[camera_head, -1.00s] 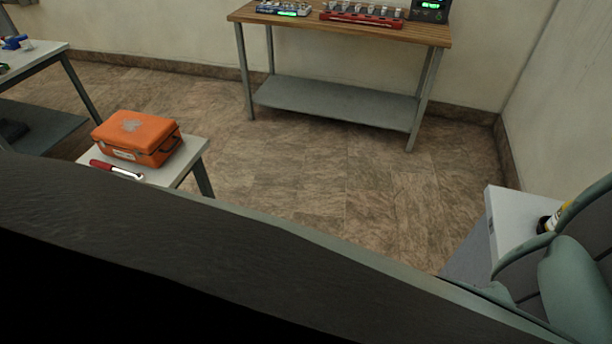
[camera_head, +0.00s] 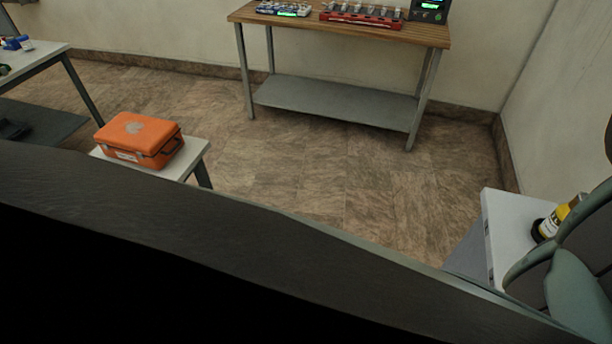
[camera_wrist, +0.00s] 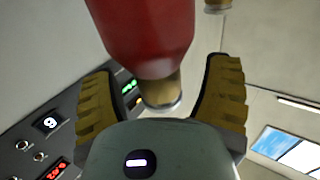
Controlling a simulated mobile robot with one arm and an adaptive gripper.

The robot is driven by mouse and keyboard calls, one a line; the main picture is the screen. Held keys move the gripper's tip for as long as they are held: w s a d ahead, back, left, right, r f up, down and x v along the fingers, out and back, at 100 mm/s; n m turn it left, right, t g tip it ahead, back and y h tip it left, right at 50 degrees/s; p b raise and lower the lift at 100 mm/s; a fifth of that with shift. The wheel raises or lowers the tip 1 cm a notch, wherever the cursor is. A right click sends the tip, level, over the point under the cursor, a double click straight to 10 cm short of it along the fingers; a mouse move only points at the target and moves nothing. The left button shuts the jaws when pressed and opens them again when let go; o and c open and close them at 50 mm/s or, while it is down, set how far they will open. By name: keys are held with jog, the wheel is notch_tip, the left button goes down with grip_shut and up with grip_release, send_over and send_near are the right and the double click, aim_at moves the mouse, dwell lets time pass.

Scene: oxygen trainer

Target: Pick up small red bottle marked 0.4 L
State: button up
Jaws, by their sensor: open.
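A red bottle (camera_wrist: 145,35) fills the upper middle of the wrist view, with its tan and metal neck (camera_wrist: 161,92) towards my palm. My gripper (camera_wrist: 162,72) is open, with one ribbed yellow-brown finger on each side of the bottle. Gaps show between the fingers and the bottle's neck. The far end of the bottle is cut off by the frame, and no 0.4 L marking is readable. In the head view I cannot make out the red bottle or my gripper.
A tan and metal end of another object (camera_wrist: 216,5) shows beside the bottle. A panel with lit displays (camera_wrist: 48,123) is at left. In the head view, a yellow-labelled bottle (camera_head: 551,224) is on a white surface (camera_head: 505,222); an orange case (camera_head: 138,138) sits on a small table.

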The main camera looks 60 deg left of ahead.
grip_shut()
dwell(0.5)
jog(key=shift+r, duration=0.15)
